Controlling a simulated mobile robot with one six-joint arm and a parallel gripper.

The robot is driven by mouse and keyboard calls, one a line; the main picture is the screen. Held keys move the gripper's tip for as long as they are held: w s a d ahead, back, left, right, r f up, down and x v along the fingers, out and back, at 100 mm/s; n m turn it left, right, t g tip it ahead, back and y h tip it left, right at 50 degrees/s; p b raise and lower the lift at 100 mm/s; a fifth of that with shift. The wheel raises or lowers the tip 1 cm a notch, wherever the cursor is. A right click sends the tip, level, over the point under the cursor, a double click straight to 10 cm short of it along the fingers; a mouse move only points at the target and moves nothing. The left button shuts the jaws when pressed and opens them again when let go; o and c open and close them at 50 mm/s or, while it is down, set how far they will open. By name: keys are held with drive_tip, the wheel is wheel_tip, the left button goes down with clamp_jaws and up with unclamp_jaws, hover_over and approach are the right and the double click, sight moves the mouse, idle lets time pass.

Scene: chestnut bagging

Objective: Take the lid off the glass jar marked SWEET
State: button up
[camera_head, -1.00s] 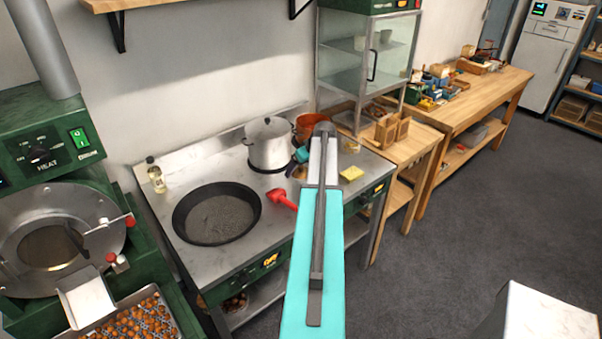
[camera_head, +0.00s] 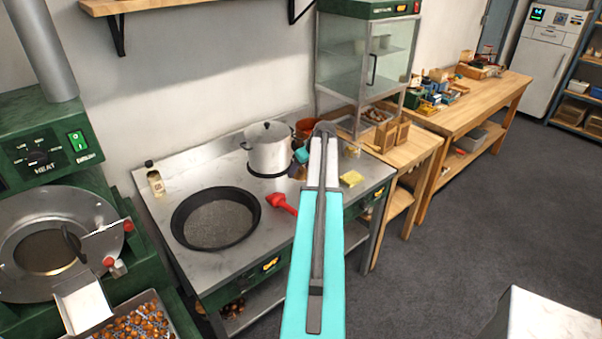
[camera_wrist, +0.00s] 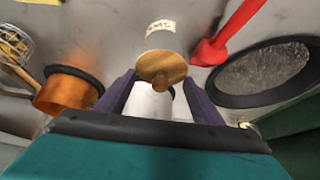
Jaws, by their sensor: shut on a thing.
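In the wrist view a round wooden lid with a knob (camera_wrist: 162,69) sits between the two dark fingers of my gripper (camera_wrist: 160,82), which is shut on it. The lid is at the end of a pale jar (camera_wrist: 160,33) whose label shows only partly, so I cannot read the full word. Lid and jar look to be in line and touching; I cannot tell whether there is a gap. In the head view my arm hides most of the gripper and jar; only a teal part of my gripper (camera_head: 301,155) shows beside the pot.
A lidded steel pot (camera_head: 268,150) stands close to my gripper. A copper pan (camera_wrist: 66,92) is on its other side. A red-handled tool (camera_head: 281,202) and a wide black pan (camera_head: 216,218) lie nearby.

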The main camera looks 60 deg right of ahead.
drive_tip(key=shift+w+r+b, duration=0.1)
drive_tip(key=shift+r+b, duration=0.6)
drive_tip(key=shift+r, duration=0.25)
drive_tip(key=s+a+r+b, duration=0.1)
drive_tip(key=s+a+b, duration=0.5)
drive_tip(key=s, duration=0.8)
drive_tip(key=shift+s+a+r, duration=0.15)
drive_tip(key=shift+a+r, duration=0.2)
drive_tip(key=shift+a, duration=0.35)
